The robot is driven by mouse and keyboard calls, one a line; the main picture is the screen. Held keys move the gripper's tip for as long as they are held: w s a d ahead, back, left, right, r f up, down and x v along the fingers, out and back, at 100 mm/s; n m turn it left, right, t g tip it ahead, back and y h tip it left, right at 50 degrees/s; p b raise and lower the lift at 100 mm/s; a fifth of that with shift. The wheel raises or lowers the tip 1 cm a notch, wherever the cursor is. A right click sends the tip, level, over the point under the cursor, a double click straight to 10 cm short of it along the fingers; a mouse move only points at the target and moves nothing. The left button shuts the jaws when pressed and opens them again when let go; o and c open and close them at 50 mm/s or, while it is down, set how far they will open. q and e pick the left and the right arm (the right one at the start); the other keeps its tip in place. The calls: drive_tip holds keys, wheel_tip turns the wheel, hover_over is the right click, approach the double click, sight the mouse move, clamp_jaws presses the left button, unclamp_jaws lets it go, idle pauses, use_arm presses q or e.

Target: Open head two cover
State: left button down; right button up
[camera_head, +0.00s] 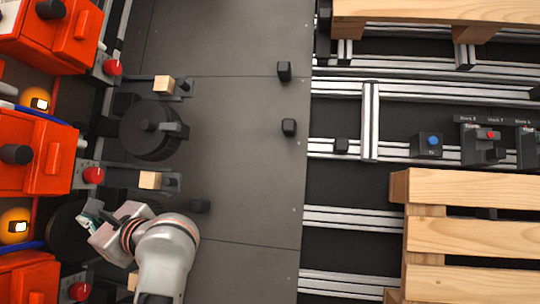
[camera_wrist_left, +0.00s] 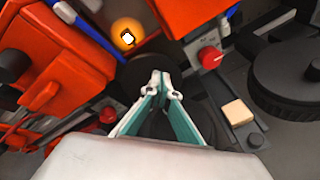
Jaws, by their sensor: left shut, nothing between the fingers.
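Orange-red head units line the left side of the head view, one at the middle (camera_head: 35,150) and one at the top (camera_head: 75,35). I cannot tell which is head two or which part is its cover. A black round disc with a bar handle (camera_head: 150,138) lies beside the units. Another dark disc (camera_head: 66,238) is partly hidden by my left gripper (camera_head: 86,218), which is over it, close to the lower units. In the left wrist view my left gripper (camera_wrist_left: 165,78) is shut and empty, its fingertips together before dark space. My right gripper is out of view.
Red knobs (camera_head: 93,175) and wooden blocks (camera_head: 150,180) sit on brackets by the units. Glowing amber lamps (camera_head: 14,226) are between them. The grey floor plate (camera_head: 240,190) is mostly clear; rails and a wooden pallet (camera_head: 470,188) are at right.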

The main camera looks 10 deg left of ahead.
use_arm(q)
drive_tip(key=shift+v, duration=1.75)
